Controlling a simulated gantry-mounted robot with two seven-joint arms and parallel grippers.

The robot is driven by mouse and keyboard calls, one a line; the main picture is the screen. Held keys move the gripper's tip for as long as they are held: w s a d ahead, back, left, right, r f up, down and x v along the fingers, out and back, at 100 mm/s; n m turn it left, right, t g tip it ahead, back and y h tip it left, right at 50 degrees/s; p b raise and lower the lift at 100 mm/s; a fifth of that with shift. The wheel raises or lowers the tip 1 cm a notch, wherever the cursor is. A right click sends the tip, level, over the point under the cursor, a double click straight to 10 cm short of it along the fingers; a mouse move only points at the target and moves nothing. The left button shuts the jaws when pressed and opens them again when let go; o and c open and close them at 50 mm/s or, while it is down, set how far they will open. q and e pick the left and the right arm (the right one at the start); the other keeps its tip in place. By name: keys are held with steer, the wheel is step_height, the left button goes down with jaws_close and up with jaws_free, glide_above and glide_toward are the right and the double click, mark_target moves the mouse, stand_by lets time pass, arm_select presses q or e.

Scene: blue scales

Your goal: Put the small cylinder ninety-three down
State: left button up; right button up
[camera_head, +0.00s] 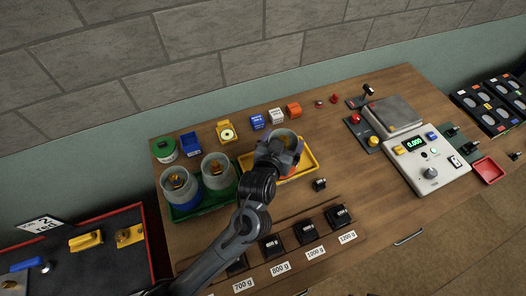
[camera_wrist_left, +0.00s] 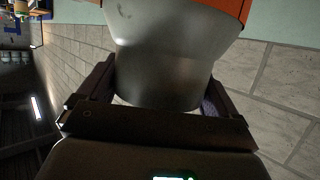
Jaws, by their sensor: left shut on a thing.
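My left gripper (camera_head: 283,150) is shut on a grey cylinder with an orange band (camera_head: 287,136), above or at the yellow tray (camera_head: 314,167). In the left wrist view the grey cylinder (camera_wrist_left: 160,65) fills the space between the two fingers, with its orange part at the top edge. No number can be read on it. My gripper and arm hide part of the tray, and I cannot tell whether the cylinder touches it. Two more grey cylinders, one with a blue base (camera_head: 179,185) and one with a green base (camera_head: 216,170), stand at the green tray (camera_head: 207,208).
Black weights (camera_head: 306,232) sit in a labelled row along the front. A scale with a display (camera_head: 428,160) and a metal plate (camera_head: 393,114) stand at the right. Small coloured boxes (camera_head: 257,122) line the back. Bare wood (camera_head: 345,150) lies right of the yellow tray.

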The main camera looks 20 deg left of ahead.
arm_select(q)
steer(key=a+f, duration=0.6)
steer(key=f, duration=0.1)
steer(key=shift+w+a+f, duration=0.15)
steer(key=shift+a+f, duration=0.05)
steer(key=shift+f, duration=0.2)
stand_by(0.3)
steer(key=o, duration=1.7)
steer(key=shift+f, duration=0.15)
